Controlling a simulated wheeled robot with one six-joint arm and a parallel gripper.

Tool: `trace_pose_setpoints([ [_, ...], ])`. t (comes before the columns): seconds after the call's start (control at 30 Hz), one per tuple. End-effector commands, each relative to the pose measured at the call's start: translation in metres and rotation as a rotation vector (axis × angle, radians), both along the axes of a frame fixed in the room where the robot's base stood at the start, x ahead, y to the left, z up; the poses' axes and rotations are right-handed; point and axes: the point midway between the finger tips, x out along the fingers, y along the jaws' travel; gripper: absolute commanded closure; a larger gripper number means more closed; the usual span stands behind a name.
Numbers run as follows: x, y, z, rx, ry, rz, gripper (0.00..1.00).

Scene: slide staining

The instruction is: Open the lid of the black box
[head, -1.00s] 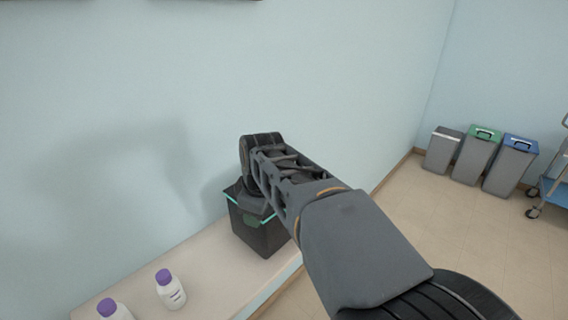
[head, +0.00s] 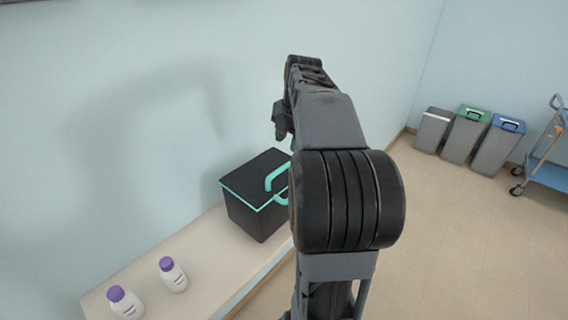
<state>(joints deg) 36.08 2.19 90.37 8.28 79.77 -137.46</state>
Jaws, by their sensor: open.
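The black box (head: 254,213) stands on the pale ledge against the wall, in the middle of the head view. Its lid (head: 247,173) looks shut and lies flat, with a teal edge. A teal handle (head: 273,177) stands up at the lid's right side. My arm hides the box's right end and part of the handle. My gripper (head: 283,132) is above the box in the picture, apart from the handle and open with nothing seen in it. Its fingers are small and dark, partly hidden by my wrist.
Two white bottles with purple caps, a nearer one (head: 126,304) and a farther one (head: 173,276), stand left of the box on the ledge (head: 205,258). Grey, green-lidded and blue-lidded bins (head: 466,137) and a trolley (head: 548,172) are far right. Floor between is clear.

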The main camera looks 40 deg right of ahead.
Motion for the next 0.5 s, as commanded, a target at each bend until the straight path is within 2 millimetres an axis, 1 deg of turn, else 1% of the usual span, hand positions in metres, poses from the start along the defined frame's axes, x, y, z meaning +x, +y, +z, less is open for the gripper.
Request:
trace_pose_setpoints([
  [0.03,0.002,0.001,-0.011,0.002,0.003,0.001,0.58],
  [0.2,0.008,0.003,-0.042,0.002,0.003,0.001,0.58],
  [0.3,0.011,0.003,-0.058,0.002,0.003,-0.001,0.58],
  [0.5,0.016,0.004,-0.082,0.002,0.002,-0.001,0.58],
])
